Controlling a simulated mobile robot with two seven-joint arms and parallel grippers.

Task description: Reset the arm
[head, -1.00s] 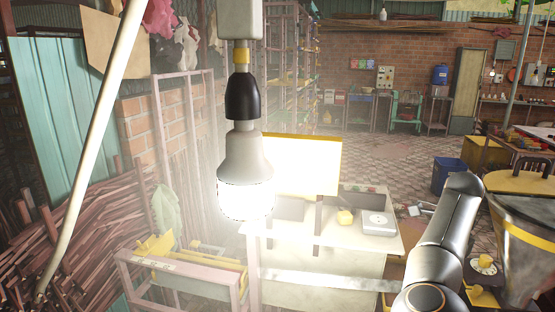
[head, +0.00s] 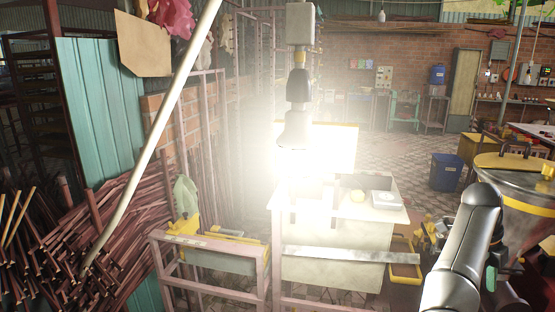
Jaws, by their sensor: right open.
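My right arm comes in from the lower right. My right gripper (head: 431,232) shows small and partly hidden left of the grey forearm, near the right end of the white work table (head: 335,262). It is open, with nothing visible between its fingers. My left gripper is not in view.
A glowing lamp (head: 296,128) hangs in front, its glare washing out the area behind. A pink metal frame (head: 215,245) stands at lower left, beside piled sticks (head: 110,235). A steel hopper (head: 515,200) stands close right of my arm. A blue bin (head: 446,172) stands behind.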

